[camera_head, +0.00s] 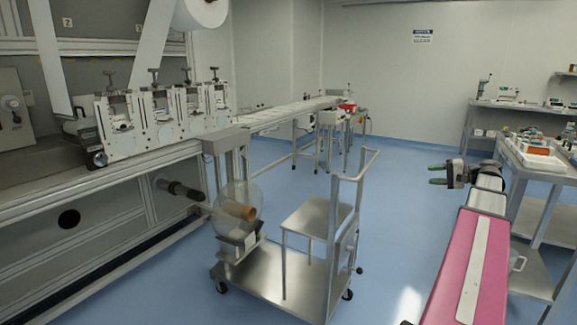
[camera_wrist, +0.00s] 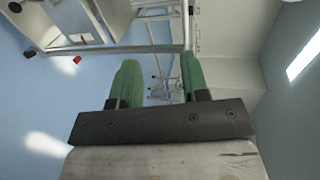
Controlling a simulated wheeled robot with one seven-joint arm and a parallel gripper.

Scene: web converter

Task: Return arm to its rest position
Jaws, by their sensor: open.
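My gripper (camera_head: 437,175) is at the right of the head view, at the end of my pink arm, which reaches forward from the lower right. In the wrist view my gripper (camera_wrist: 160,82) also shows open and empty, with the two green fingers on a dark bar. It is in free air, to the right of the metal cart (camera_head: 262,282) and apart from it.
The web converter (camera_head: 110,190) fills the left side. A clear round part with a brown core (camera_head: 240,210) is beside it, over the cart. A metal table (camera_head: 530,160) with small items stands close on the right. Blue floor (camera_head: 400,200) lies open between cart and table.

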